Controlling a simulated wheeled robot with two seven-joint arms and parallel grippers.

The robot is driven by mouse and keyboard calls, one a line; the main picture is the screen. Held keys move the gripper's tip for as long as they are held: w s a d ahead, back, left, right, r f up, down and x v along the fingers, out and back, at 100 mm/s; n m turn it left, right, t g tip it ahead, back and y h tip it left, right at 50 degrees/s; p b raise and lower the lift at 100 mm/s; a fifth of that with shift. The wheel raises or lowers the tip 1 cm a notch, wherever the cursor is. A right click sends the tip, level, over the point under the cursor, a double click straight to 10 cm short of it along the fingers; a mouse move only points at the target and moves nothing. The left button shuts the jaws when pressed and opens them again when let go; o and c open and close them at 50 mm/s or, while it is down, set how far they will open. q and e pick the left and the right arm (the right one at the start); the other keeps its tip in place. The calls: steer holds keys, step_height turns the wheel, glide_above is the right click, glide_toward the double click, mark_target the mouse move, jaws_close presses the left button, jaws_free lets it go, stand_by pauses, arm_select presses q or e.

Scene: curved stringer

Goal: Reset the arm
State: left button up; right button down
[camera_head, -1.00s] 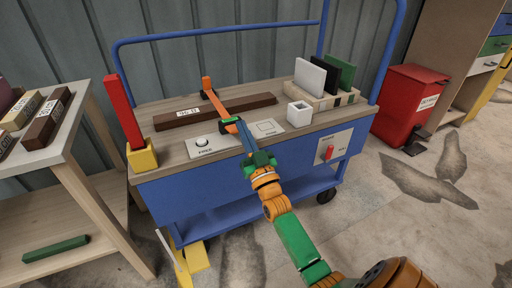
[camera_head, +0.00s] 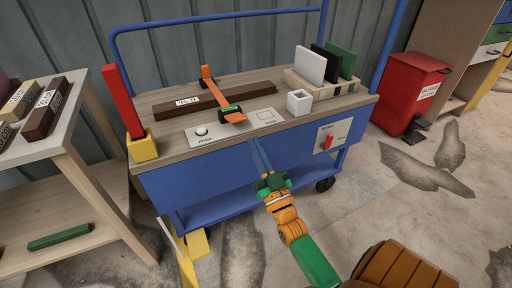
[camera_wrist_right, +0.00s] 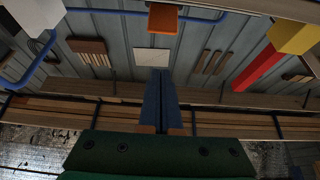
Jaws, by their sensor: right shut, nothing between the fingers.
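My right gripper (camera_head: 254,140) has long blue fingers that lie together with nothing between them. It is at the front edge of the blue cart (camera_head: 225,180), apart from the things on top. In the right wrist view the shut blue fingers (camera_wrist_right: 161,75) point away from the camera. An orange bar (camera_head: 219,97) with dark pieces near its ends lies across a long brown stringer (camera_head: 175,106) on the cart top, beyond the fingertips. My left gripper is not in view.
A panel with a round knob (camera_head: 202,131), a white hollow cube (camera_head: 299,102), a rack of upright plates (camera_head: 325,64) and a yellow block (camera_head: 143,147) with a red bar (camera_head: 123,102) are on the cart. A red bin (camera_head: 408,98) stands right; a shelf (camera_head: 62,130) stands left.

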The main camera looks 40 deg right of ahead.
stand_by(0.3)
